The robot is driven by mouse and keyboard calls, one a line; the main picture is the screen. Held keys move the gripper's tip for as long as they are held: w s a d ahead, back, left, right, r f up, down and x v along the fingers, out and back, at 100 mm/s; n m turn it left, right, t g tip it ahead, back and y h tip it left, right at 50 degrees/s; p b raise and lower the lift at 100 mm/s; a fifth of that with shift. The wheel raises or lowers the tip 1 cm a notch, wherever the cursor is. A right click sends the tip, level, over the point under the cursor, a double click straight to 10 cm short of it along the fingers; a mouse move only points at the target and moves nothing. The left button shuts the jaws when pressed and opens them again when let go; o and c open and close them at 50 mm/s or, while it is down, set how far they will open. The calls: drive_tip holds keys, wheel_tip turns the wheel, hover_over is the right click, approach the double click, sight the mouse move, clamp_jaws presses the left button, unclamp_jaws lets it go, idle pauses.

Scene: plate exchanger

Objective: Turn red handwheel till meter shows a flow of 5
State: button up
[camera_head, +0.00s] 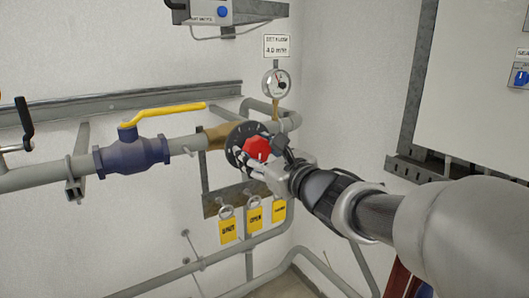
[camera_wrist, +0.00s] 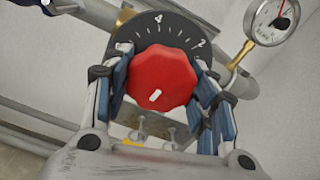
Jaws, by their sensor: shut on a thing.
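The red handwheel (camera_head: 257,148) sits on a black dial plate (camera_head: 236,136) on the grey pipe in the head view. In the wrist view the red handwheel (camera_wrist: 162,84) is large and central, with a white mark on its face. The black dial plate (camera_wrist: 165,34) behind it carries white ticks and numerals. My gripper (camera_head: 277,157) reaches it from the right; in the wrist view my gripper (camera_wrist: 165,88) has its fingers on both sides of the handwheel, shut on it. The round meter (camera_head: 277,83) stands above; the meter also shows in the wrist view (camera_wrist: 271,20). Its exact reading is too small to tell.
A sign (camera_head: 277,46) above the meter appears to read "SET FLOW 4.0". A blue valve with a yellow lever (camera_head: 165,114) is on the pipe to the left. Yellow tags (camera_head: 254,219) hang below. A grey cabinet (camera_head: 480,90) stands at right.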

drive_tip(key=o, duration=1.1)
drive_tip(key=v, duration=1.2)
